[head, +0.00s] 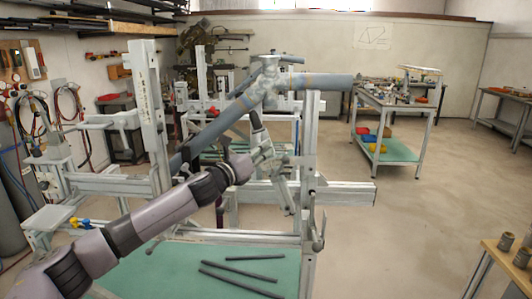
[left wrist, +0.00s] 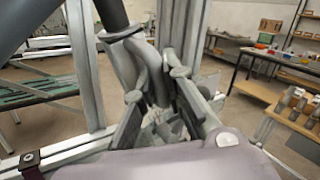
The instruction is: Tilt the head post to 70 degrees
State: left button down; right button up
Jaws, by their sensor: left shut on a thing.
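The frame jig stands ahead of me. Its left upright post (head: 148,100) is pale metal, carries dark marks along its face and leans slightly. Its right upright post (head: 309,140) looks close to vertical. I cannot tell for sure which is the head post, and no angle can be read. Blue-grey tubes (head: 230,112) meet at a grey joint (head: 268,82) between the posts. My left gripper (head: 277,165) is beside the right post; in the left wrist view its fingers (left wrist: 160,108) are shut on a grey curved piece (left wrist: 152,78) below a dark tube (left wrist: 112,14). My right gripper is out of view.
Several dark rods (head: 240,270) lie on the jig's green base (head: 180,262). A cart (head: 392,150) with coloured bins stands behind at right. A wooden table (head: 510,262) is at front right. The floor (head: 430,220) between is clear.

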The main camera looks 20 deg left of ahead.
pick_arm(q)
jog(key=shift+f, duration=0.15)
jog(key=c, duration=1.8)
grip_release()
jog(key=shift+a, duration=0.15)
jog(key=shift+o, duration=0.7)
jog(key=shift+s, duration=0.15)
jog(key=v, duration=1.1)
jog(key=shift+s, duration=0.4)
